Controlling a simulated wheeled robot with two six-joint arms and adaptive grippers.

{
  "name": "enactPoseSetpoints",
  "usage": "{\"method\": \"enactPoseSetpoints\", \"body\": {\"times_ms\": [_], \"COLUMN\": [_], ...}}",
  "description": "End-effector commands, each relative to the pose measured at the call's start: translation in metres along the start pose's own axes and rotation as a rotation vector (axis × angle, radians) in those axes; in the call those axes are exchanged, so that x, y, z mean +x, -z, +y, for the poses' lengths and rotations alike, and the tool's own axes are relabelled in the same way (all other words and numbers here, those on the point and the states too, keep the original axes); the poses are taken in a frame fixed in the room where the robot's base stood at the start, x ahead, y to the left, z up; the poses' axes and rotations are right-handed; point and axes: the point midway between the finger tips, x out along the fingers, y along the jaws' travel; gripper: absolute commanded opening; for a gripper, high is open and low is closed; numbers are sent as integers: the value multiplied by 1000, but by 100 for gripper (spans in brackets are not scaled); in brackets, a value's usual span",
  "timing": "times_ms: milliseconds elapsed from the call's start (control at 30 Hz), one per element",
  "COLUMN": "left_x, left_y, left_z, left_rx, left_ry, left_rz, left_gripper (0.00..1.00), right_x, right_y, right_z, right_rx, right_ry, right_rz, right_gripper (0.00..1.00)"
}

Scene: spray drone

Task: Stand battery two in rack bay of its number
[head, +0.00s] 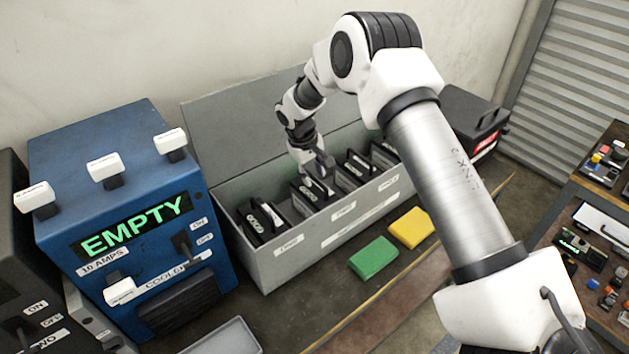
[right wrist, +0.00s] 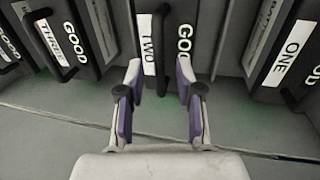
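Battery two (right wrist: 163,50) is a black block with a handle and white labels reading "TWO" and "GOOD". It stands among other batteries in a long grey box (head: 262,268) with a raised lid and labels along its front. My right gripper (right wrist: 160,82) is open, with its purple-padded fingertips apart on either side of battery two's near end; I cannot tell whether they touch it. In the head view my right gripper (head: 313,166) reaches down into the box's middle, partly covering the battery there. My left gripper is not in view.
Battery three (right wrist: 55,45) and battery one (right wrist: 288,50) stand on either side. A blue machine (head: 120,190) with an "EMPTY" display is at left. A green block (head: 374,257) and a yellow block (head: 411,227) lie before the box. A black case (head: 470,125) is behind right.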

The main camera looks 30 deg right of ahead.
Motion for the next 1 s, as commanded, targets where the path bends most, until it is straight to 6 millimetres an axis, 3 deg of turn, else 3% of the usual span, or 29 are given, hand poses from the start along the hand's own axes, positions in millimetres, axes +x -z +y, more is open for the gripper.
{"method": "enactPoseSetpoints", "body": {"times_ms": [200, 400, 1000], "left_x": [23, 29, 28], "left_y": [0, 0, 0], "left_z": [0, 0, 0], "left_rx": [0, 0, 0], "left_ry": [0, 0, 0], "left_rz": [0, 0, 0], "left_gripper": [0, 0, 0], "right_x": [-54, -88, -92], "right_y": [1, 0, 0], "right_z": [-1, 0, 0], "right_rx": [0, 1, 0], "right_ry": [-1, 0, 0], "right_rz": [6, 2, 0], "right_gripper": [36, 36, 36]}}
